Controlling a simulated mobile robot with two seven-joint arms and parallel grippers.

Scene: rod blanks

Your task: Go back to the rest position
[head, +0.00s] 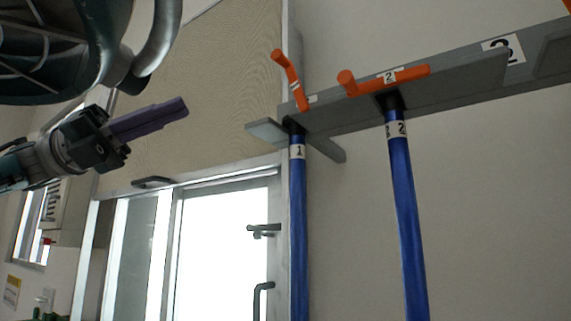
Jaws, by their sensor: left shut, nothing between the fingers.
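My left gripper (150,120) is at the left of the head view, with its purple fingers shut and nothing between them. It points to the right and is well apart from the blue rods. One blue rod (299,230) with a label 1 hangs upright at the grey rack (450,80). A second blue rod (405,210) with a label 2 hangs to its right. The lower ends of both rods are out of view. My right gripper is not in view.
Orange levers (290,78) and (400,79), the right lever marked 2, sit on the rack above the rods. A glazed door (225,250) with dark handles stands behind. Open space lies between my left gripper and the rods.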

